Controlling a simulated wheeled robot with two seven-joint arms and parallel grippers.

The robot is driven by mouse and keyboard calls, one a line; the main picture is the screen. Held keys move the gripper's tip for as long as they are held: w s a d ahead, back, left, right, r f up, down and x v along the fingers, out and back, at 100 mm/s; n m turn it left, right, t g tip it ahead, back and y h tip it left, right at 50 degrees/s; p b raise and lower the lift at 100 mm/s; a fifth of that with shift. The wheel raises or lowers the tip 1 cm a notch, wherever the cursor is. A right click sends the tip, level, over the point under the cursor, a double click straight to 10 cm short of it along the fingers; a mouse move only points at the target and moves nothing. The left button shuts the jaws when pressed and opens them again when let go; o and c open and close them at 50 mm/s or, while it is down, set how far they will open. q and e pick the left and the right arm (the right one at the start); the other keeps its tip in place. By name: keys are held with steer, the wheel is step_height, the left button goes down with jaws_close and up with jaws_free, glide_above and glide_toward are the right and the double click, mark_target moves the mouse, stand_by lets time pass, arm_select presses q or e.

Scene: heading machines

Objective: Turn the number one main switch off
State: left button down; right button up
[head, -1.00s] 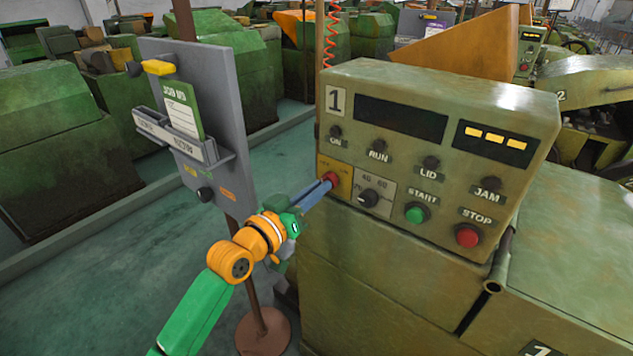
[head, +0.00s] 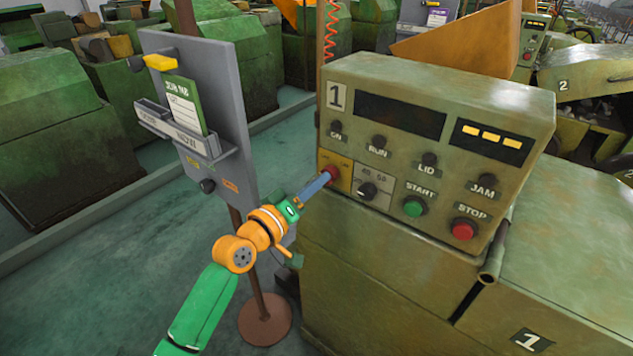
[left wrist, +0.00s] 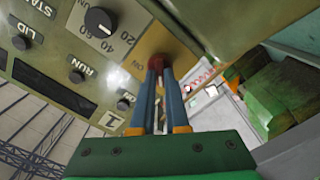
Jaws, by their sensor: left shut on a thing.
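The number one main switch (head: 331,173) is a red knob on a yellow plate (head: 343,183) at the left end of the machine's control panel (head: 425,150), which is marked 1. My left gripper (head: 325,178) reaches it from the lower left, its blue fingers shut on the red knob. In the left wrist view the fingers (left wrist: 159,78) meet at the red knob (left wrist: 157,65) on the yellow plate (left wrist: 160,45). The fingertips cover most of the knob, so its exact setting is hard to read. My right gripper is not in view.
A black speed dial (head: 367,190) sits just right of the switch, with a green START button (head: 413,207) and red STOP button (head: 464,229) beyond. A grey board with a job card (head: 184,107) stands on a pole left of the panel, close to my left arm.

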arm_select(q)
steer(key=shift+f, duration=0.3)
steer(key=c, duration=1.1)
jaws_free()
steer(key=shift+o, duration=0.9)
steer(key=shift+d+r, duration=0.1)
steer(key=shift+r, duration=0.05)
steer(key=v, duration=0.7)
